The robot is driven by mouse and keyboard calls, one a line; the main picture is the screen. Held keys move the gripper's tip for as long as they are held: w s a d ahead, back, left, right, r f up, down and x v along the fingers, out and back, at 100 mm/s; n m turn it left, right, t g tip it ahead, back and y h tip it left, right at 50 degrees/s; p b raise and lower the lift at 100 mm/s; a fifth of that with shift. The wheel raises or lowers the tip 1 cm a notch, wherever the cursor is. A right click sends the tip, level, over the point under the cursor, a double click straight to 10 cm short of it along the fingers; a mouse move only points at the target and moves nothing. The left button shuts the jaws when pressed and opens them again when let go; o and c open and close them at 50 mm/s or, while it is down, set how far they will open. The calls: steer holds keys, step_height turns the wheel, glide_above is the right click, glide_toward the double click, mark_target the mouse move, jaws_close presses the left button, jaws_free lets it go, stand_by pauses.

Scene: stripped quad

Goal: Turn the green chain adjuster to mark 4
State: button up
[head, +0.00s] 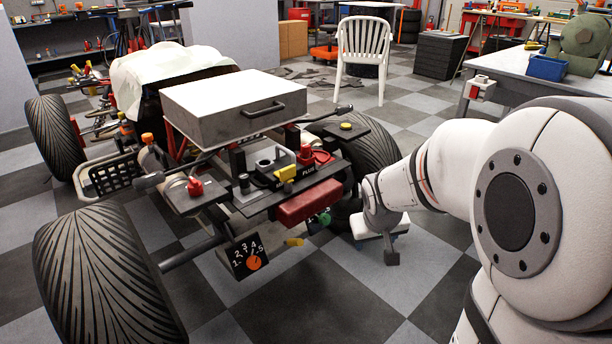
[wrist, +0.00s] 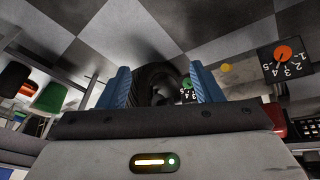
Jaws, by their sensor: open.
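The green chain adjuster (head: 325,219) is a small green dial low on the buggy's rear end, below the red box. In the wrist view the dial (wrist: 187,83) shows small and far off between my fingers, close to the right one, which partly hides its dark numbered plate. Its pointer setting is too small to read. My gripper (head: 386,245) is to the right of the dial in the head view, apart from it, pointing down. In the wrist view my gripper (wrist: 162,78) has its two blue fingers wide apart, with nothing held between them.
An orange dial (head: 254,262) on a black plate numbered 1 to 5 sits left of the green one. A yellow knob (head: 295,241) lies between them. The red box (head: 310,202) overhangs the green dial. A rear tyre (head: 365,150) stands behind. Checkered floor right of the buggy is clear.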

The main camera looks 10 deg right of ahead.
mark_target(327, 220)
steer(key=w+d+f+n+t+y+p, duration=0.1)
steer(key=w+d+f+n+t, duration=0.2)
steer(key=w, duration=0.8)
steer(key=w+f+t+y+p, duration=0.15)
steer(key=w+f, duration=0.25)
steer(key=w, duration=0.7)
steer(key=w+a+f+n+y, duration=0.1)
steer(key=w+a+f+y, duration=0.1)
steer(key=f, duration=0.3)
steer(key=w+a+f+n+t+y+b, duration=0.1)
steer(key=w+a+f+y, duration=0.1)
steer(key=w+f, duration=0.2)
steer(key=w+a+f+n+t+y, duration=0.1)
steer(key=w+a+f+y, duration=0.2)
steer(key=f, duration=0.4)
steer(key=shift+w+a+f+n+b, duration=0.1)
steer(key=shift+w+f+n+b, duration=0.1)
steer(key=shift+w+n+b, duration=0.3)
steer(key=shift+w+a, duration=0.25)
steer(key=shift+w, duration=0.15)
steer(key=shift+c, duration=0.2)
